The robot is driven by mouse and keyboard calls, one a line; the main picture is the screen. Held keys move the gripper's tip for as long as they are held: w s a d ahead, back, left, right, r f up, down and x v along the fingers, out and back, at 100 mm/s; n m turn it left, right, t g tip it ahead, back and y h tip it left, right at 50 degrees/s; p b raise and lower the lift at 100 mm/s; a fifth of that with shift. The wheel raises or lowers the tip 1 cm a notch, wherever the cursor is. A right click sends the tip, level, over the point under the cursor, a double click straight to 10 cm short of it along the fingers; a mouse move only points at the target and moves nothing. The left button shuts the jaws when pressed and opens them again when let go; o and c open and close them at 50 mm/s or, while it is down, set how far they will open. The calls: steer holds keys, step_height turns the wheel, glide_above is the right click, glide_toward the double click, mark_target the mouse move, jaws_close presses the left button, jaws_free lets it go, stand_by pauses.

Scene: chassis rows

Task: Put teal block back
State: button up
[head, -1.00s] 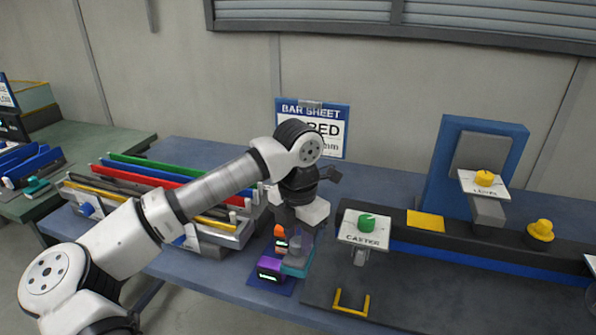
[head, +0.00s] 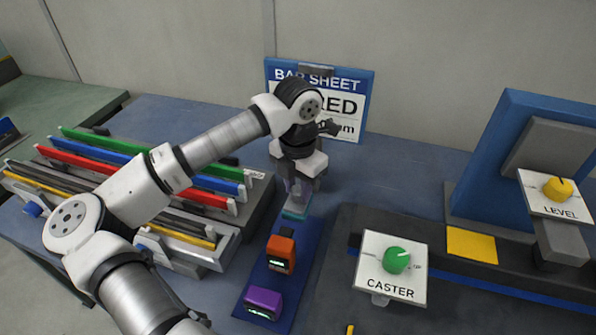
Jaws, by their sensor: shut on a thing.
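The teal block (head: 295,211) is between the fingers of my gripper (head: 298,197), at the far end of a blue mat (head: 293,262). The gripper points down and is shut on the block. Only the lower part of the block shows; the fingers and wrist hide the rest. Whether the block touches the mat, I cannot tell.
An orange block (head: 281,252) and a purple block (head: 263,303) stand on the mat nearer me. A rack of colored bars (head: 150,165) is on the left. A CASTER dial plate (head: 391,268), a yellow pad (head: 472,245) and a LEVEL dial plate (head: 556,195) are on the right. A sign (head: 320,98) stands behind.

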mark_target(298, 202)
steer(key=shift+w+f, duration=0.1)
steer(key=shift+f, duration=0.1)
steer(key=shift+s+f+b, duration=0.2)
steer(key=shift+f+b, duration=0.25)
steer(key=shift+f, duration=0.4)
steer(key=shift+w+f+b, duration=0.1)
steer(key=shift+f+b, duration=0.3)
steer(key=shift+f, duration=1)
steer(key=shift+f+b, duration=0.1)
steer(key=shift+b, duration=0.85)
steer(key=shift+f+b, duration=1.2)
steer(key=shift+b, duration=0.45)
steer(key=o, duration=1)
steer(key=shift+r, duration=0.1)
